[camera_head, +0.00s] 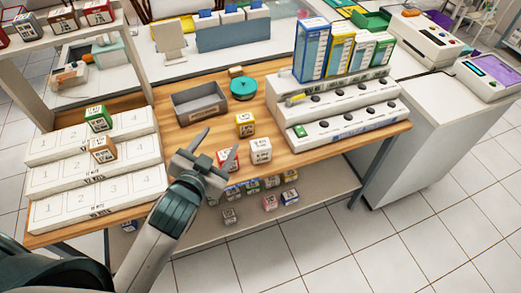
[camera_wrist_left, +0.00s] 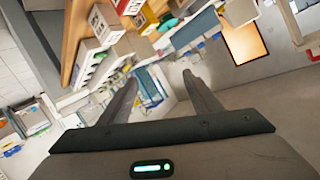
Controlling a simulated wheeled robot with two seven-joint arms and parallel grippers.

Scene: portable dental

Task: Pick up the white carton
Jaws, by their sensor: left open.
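The white carton (camera_head: 261,151) stands on the wooden table near its front edge. A red-and-white carton (camera_head: 227,158) sits just left of it, and a yellow carton (camera_head: 244,124) stands behind it. My left gripper (camera_head: 220,142) is open and empty, to the left of the white carton and apart from it. Its fingers point up and away in the head view. In the left wrist view the open fingers (camera_wrist_left: 160,82) have nothing between them. A white box (camera_wrist_left: 105,24) shows at the upper left there; I cannot tell which carton it is. My right gripper is not in view.
A grey bin (camera_head: 200,103) and a teal round container (camera_head: 243,88) stand behind. A white stepped rack (camera_head: 345,110) with tall boxes is at the right. Numbered white steps (camera_head: 95,175) with two cartons are at the left. Several small cartons sit on a lower shelf (camera_head: 320,192).

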